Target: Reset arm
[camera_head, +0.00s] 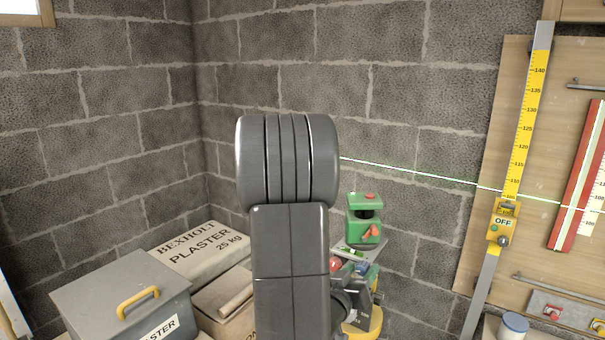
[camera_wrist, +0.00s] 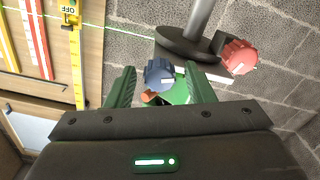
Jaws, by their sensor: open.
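My gripper (camera_wrist: 160,87) shows in the wrist view with its two green ridged fingers apart. A dark blue knob (camera_wrist: 160,73) appears between the fingertips, with a small orange part and some green behind it. I cannot tell how far it lies from the fingers. In the head view my dark grey arm stands upright in the middle and hides what is behind it. Dark parts low beside it may be my gripper, but I cannot tell.
A green device (camera_head: 364,215) with red parts stands right of my arm. A red knob (camera_wrist: 240,57) is near a dark disc (camera_wrist: 185,42). A grey box (camera_head: 90,290) and plaster package (camera_head: 200,250) are left. A yellow ruler (camera_head: 525,130) leans against a wooden board.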

